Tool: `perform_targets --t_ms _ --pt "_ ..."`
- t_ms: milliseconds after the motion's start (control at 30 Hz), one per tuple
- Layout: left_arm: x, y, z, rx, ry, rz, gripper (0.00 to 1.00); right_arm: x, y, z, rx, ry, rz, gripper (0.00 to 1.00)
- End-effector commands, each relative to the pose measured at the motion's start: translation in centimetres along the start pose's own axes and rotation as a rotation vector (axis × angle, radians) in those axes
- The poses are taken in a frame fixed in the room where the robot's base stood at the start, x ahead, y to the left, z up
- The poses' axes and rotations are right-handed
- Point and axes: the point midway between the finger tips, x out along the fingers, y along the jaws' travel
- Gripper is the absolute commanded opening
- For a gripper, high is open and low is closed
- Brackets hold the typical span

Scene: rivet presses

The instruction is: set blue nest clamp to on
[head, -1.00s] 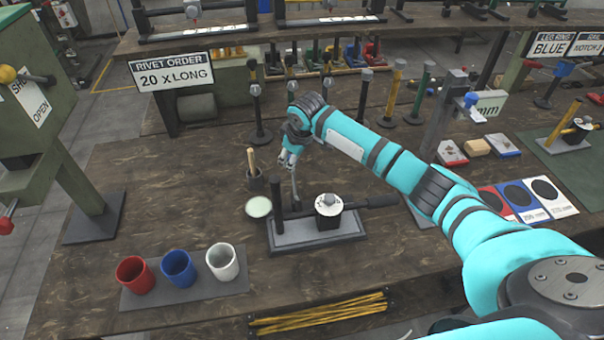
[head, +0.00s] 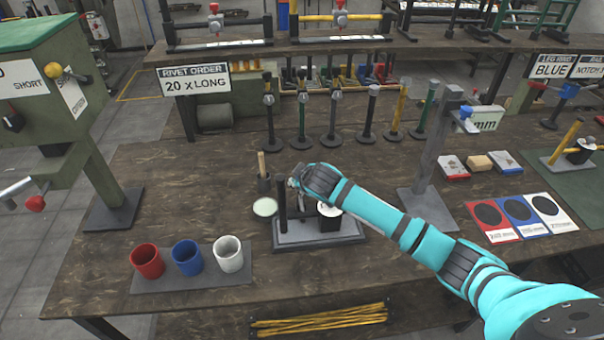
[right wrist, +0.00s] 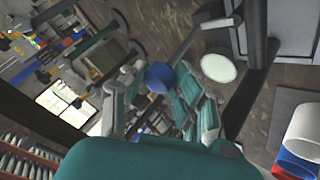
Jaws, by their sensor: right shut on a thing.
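The nest fixture (head: 340,233) is a grey plate on the bench with a dark upright post (head: 282,205) and a black block with a white round top (head: 330,217). My right gripper (head: 296,184) is low over the fixture, just right of the post. In the right wrist view, a round blue knob (right wrist: 160,77) sits between its teal fingers, which are shut on it. The knob is hidden in the head view, and the lever's lower part is hard to make out. My left gripper is not in view.
Red, blue and white cups (head: 229,254) stand front left. A grey column (head: 437,150) rises at right. Several posts line the back.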

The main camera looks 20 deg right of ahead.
Motion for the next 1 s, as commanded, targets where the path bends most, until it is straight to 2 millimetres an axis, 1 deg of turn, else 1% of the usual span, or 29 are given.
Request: perform_targets --t_ms 33,200,467,500,633,667,900,1000 --pt "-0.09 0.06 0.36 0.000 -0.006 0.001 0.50 -0.02 -0.28 0.25 0.000 -0.006 -0.005 0.00" --pt "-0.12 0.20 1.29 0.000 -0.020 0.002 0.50 -0.01 -0.45 0.42 -0.001 -0.009 -0.006 0.00" --pt "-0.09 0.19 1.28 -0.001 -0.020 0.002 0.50 0.05 -0.61 0.58 -0.002 -0.012 -0.009 0.00" --pt "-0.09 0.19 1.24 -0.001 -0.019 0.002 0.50 0.06 -0.63 0.60 -0.002 -0.013 -0.009 0.34" --pt "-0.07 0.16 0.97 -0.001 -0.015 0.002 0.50 0.06 -0.58 0.56 -0.002 -0.012 -0.008 0.51" --pt "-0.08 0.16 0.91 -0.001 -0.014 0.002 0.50 0.05 -0.55 0.54 -0.002 -0.011 -0.008 0.54" --pt "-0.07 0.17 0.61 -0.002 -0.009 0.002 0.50 -0.01 -0.40 0.40 -0.002 -0.008 -0.005 0.54" --pt "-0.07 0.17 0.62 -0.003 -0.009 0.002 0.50 -0.47 -0.40 0.37 -0.002 -0.007 -0.005 0.54"
